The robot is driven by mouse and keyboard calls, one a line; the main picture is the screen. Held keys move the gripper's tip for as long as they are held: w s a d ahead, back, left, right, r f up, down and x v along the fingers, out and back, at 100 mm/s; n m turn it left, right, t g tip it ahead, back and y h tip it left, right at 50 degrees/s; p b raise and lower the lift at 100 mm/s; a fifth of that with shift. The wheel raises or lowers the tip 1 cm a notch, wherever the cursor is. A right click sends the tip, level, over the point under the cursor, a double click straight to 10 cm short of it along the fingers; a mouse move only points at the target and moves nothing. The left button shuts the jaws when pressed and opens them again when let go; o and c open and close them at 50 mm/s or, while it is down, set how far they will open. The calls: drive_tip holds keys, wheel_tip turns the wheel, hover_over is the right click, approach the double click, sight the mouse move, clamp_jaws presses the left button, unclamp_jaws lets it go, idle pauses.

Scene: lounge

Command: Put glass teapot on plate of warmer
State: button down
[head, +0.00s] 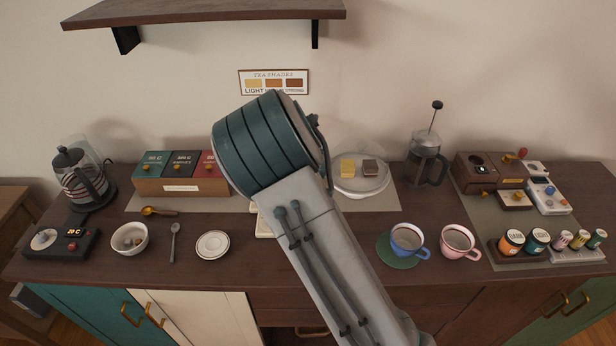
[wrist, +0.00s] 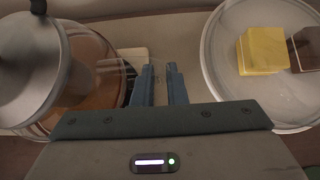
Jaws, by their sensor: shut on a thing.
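The glass teapot shows at the left of the wrist view, with a steel lid (wrist: 28,72) and amber tea (wrist: 95,75) inside clear glass. My gripper (wrist: 160,78) is at its right side, its two blue-grey fingers close together and shut on the teapot, apparently at a clear handle that is hard to make out. In the head view my arm hides the teapot and the gripper. I cannot make out the warmer's plate; a pale edge (head: 263,225) shows beside my arm, and a pale and dark piece (wrist: 136,60) shows beside the teapot.
A clear plate (head: 345,187) with a yellow and a brown block is just right of the gripper. A French press (head: 426,160), blue cup (head: 408,240) and pink cup (head: 459,242) stand right; a kettle (head: 80,180), bowl (head: 128,250) and saucer (head: 212,257) left. A shelf (head: 205,12) hangs above.

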drive_tip(key=shift+f, duration=1.1)
drive_tip(key=shift+f, duration=0.2)
drive_tip(key=c, duration=1.5)
unclamp_jaws()
drive_tip(key=shift+o, duration=0.2)
drive_tip(key=shift+r, duration=0.1)
